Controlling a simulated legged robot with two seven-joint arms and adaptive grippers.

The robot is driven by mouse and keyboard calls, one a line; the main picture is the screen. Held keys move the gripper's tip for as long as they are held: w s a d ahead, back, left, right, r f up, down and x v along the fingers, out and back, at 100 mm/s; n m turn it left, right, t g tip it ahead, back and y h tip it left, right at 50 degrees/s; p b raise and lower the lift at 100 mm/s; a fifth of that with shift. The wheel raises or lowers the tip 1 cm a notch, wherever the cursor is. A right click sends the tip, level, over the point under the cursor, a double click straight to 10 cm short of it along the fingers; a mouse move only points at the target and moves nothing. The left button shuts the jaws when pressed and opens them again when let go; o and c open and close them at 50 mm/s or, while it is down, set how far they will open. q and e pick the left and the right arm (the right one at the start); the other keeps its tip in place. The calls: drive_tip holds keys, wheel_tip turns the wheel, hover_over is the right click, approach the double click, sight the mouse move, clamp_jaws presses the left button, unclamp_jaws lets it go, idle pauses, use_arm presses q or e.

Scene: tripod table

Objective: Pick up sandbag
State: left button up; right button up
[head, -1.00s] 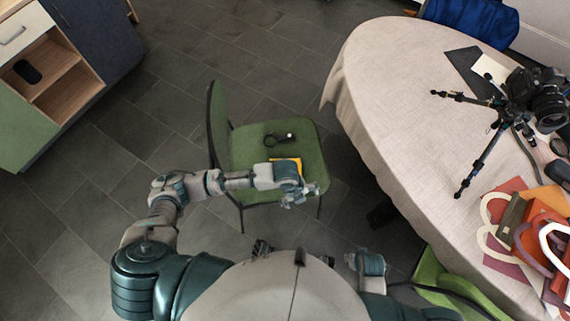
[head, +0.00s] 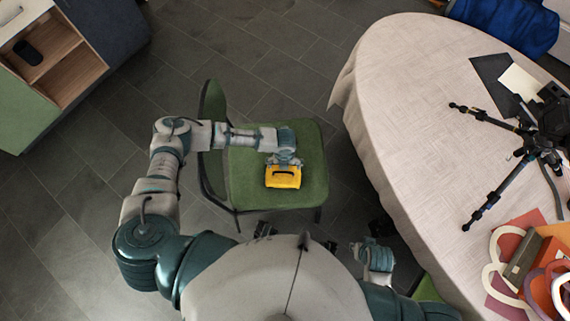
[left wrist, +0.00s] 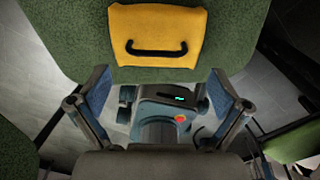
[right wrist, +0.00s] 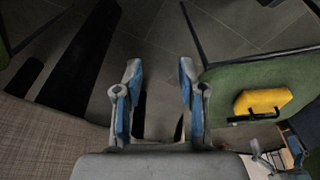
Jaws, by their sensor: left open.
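The sandbag is a yellow-orange bag (head: 283,180) with a black handle, lying on the green chair seat near its front edge. In the left wrist view, the sandbag (left wrist: 157,30) lies just beyond my fingertips, its handle facing me. My left gripper (head: 285,162) is over the seat at the bag's far side in the head view. In the left wrist view, my left gripper (left wrist: 160,85) is open and empty. My right gripper (right wrist: 160,75) is open and empty. In the right wrist view, the sandbag (right wrist: 262,103) lies to its right.
The green chair (head: 245,185) stands left of a cloth-covered table (head: 400,110). A black tripod (head: 505,150) and a pile of colourful items (head: 525,265) are on the table. A cabinet (head: 60,65) stands at upper left. Grey floor (head: 240,50) is clear behind the chair.

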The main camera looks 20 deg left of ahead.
sight(282, 172)
use_arm(q)
drive_tip(key=shift+f, duration=0.7)
drive_tip(key=shift+s+a+f, duration=0.15)
drive_tip(key=shift+a+f, duration=0.05)
drive_tip(key=shift+f, duration=0.15)
drive_tip(key=f, duration=0.1)
drive_tip(key=f+b, duration=0.1)
drive_tip(key=f, duration=0.1)
drive_tip(key=shift+s+a+f, duration=0.2)
drive_tip(key=shift+a+f, duration=0.05)
drive_tip(key=shift+f, duration=0.1)
drive_tip(key=shift+d+f+b, duration=0.15)
drive_tip(key=shift+f+b, duration=0.25)
drive_tip(key=shift+f, duration=0.3)
drive_tip(key=shift+d, duration=0.2)
drive_tip(key=shift+w+d, duration=0.1)
drive_tip(key=shift+r, duration=0.15)
drive_tip(key=c, duration=0.7)
drive_tip(key=shift+a, duration=0.3)
drive_tip(key=c, duration=0.8)
drive_tip(key=shift+c, duration=0.2)
use_arm(e)
drive_tip(key=shift+t, duration=0.9)
drive_tip(key=r, duration=0.1)
drive_tip(key=w+a+r, duration=0.1)
drive_tip(key=w+r, duration=0.1)
drive_tip(key=r, duration=0.1)
drive_tip(key=shift+a, duration=0.2)
